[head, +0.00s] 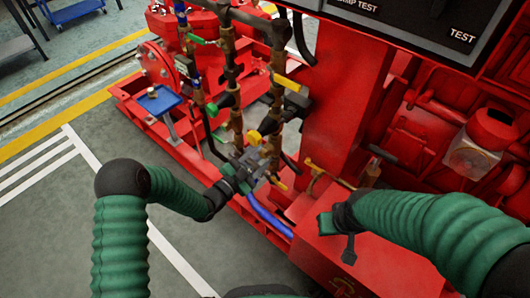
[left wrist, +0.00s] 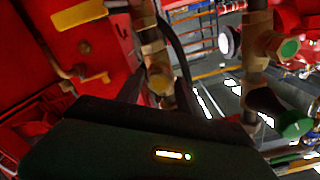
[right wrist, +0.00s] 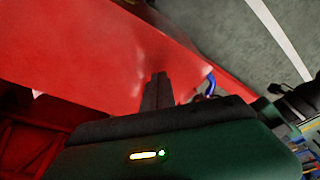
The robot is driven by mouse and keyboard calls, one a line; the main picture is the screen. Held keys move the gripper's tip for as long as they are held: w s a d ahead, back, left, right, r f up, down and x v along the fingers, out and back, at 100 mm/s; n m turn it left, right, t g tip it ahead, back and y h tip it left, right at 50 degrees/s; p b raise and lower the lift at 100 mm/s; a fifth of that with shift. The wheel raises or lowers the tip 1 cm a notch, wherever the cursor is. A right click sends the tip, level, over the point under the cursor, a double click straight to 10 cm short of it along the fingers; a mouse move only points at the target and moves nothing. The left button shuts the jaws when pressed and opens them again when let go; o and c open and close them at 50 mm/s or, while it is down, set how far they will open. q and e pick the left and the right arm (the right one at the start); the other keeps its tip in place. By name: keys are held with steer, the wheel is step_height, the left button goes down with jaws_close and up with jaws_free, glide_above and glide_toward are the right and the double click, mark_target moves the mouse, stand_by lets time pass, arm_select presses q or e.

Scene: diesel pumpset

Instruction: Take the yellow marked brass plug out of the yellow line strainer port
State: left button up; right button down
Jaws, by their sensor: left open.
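My left gripper (head: 248,168) is open at the lower part of the brass pipework in the head view. In the left wrist view a yellow-faced brass plug (left wrist: 160,82) shows at the end of a brass fitting (left wrist: 154,52), between the two dark fingers. I cannot tell whether the fingers touch it. In the head view the gripper partly hides this spot, so the plug and its port do not show clearly there. My right gripper (head: 348,250) is low over the red base; its fingers look together and empty in the right wrist view (right wrist: 157,92).
A yellow handle (head: 254,137) sits just above my left gripper. A green-capped fitting (left wrist: 290,48) is on the neighbouring pipe. A blue hose (head: 266,217) runs below. A small blue tray (head: 158,104) stands at the left on the red skid. The grey floor at left is free.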

arm_select(q)
steer(key=shift+r, duration=0.1)
steer(key=shift+c, duration=0.2)
stand_by(0.4)
jaws_close()
